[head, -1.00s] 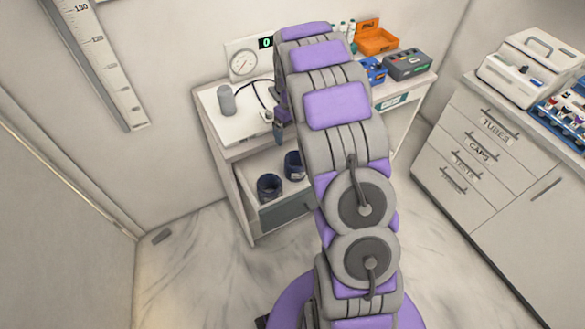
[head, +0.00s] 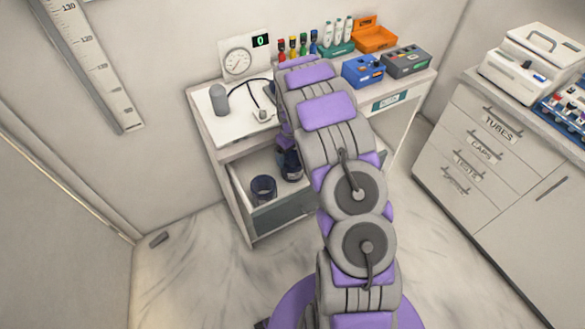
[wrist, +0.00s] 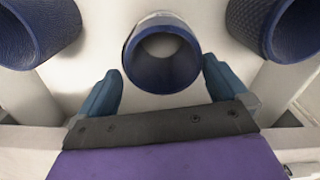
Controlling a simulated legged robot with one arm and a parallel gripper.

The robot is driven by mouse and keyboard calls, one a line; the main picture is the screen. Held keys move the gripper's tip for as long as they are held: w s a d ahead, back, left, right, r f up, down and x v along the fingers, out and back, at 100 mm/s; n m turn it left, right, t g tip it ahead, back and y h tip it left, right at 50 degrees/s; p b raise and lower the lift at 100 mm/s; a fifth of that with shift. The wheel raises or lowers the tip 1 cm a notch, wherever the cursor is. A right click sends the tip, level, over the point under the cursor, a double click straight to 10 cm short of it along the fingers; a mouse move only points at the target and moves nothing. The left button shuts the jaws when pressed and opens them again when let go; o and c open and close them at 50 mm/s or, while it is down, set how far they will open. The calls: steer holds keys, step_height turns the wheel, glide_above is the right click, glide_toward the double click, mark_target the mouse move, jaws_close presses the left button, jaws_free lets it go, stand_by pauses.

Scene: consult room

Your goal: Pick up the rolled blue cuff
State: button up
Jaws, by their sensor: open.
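Three rolled blue pieces show in the wrist view. The middle blue roll (wrist: 162,78) stands on end with its hollow opening up, between my fingers and just ahead of them. A textured blue roll (wrist: 38,30) is at the left edge and another blue roll (wrist: 278,28) at the right edge, both cut off by the frame. My gripper (wrist: 161,70) is open, one blue finger on each side of the middle roll, with nothing held. In the head view one dark blue roll (head: 263,188) stands in the open drawer; my arm partly hides another (head: 291,166).
The open drawer (head: 284,212) has walls close around my gripper. The desk top (head: 212,127) above it bears a dial gauge (head: 237,62), a grey cylinder (head: 219,99), a blue box (head: 363,71) and an orange bin (head: 374,38).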

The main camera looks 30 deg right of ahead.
steer(key=shift+f, duration=0.35)
steer(key=f, duration=0.1)
steer(key=a+f+b, duration=0.1)
steer(key=f, duration=0.2)
steer(key=shift+s+a+f+b, duration=0.1)
steer(key=shift+s+a+b, duration=0.1)
steer(key=shift+a+b, duration=0.2)
steer(key=shift+d, duration=0.4)
steer(key=shift+c, duration=0.2)
steer(key=shift+d, duration=0.25)
steer(key=c, duration=0.3)
steer(key=shift+a, duration=0.45)
steer(key=c, duration=0.5)
step_height(320, 180, up, 11)
steer(key=p, duration=0.3)
step_height(320, 180, up, 12)
steer(key=p, duration=0.4)
glide_above(291, 163)
steer(key=s+a, duration=0.2)
steer(key=s, duration=0.1)
steer(key=shift+w+d+f, duration=0.2)
steer(key=shift+a, duration=0.1)
